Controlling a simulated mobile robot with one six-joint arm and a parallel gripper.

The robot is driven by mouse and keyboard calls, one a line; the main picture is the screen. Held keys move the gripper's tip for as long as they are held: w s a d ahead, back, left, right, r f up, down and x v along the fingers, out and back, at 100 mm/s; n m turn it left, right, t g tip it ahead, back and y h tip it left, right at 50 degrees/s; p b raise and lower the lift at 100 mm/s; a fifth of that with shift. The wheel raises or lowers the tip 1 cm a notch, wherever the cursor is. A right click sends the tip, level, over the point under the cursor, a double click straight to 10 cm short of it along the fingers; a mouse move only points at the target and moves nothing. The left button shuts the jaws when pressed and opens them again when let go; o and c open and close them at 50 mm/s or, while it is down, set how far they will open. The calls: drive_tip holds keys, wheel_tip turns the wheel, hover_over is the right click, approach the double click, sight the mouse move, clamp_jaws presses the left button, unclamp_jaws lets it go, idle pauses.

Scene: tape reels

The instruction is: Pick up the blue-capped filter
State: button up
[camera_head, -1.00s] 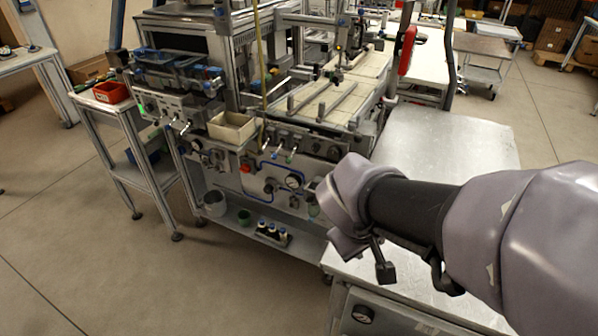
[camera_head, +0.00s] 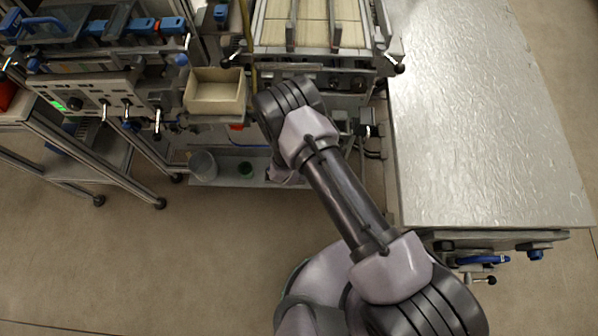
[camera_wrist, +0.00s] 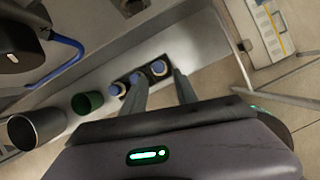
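Several blue-capped filters stand in a row in a dark holder on the low shelf in the wrist view. The rightmost blue-capped filter (camera_wrist: 158,68) appears between the fingertips of my gripper (camera_wrist: 160,78). The middle blue-capped filter (camera_wrist: 136,77) is partly covered by the left finger, and the left blue-capped filter (camera_wrist: 116,90) is just outside it. My gripper is open, with a wide gap between its fingers and nothing visibly held. How far the tips are from the filter is hard to tell. In the head view my arm hides the filters and gripper.
The low shelf (camera_head: 225,181) lies under the machine. A green cup (camera_wrist: 87,102) and a grey cylinder (camera_wrist: 38,128) stand left of the filters. A beige bin (camera_head: 215,91) sits above. A metal-topped table (camera_head: 480,120) is to the right.

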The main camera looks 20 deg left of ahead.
drive_tip(key=b+x, duration=0.4)
drive_tip(key=x, duration=0.4)
drive_tip(key=shift+w+a+f, duration=0.1)
drive_tip(key=shift+f, duration=0.25)
drive_tip(key=shift+r, duration=0.1)
clamp_jaws()
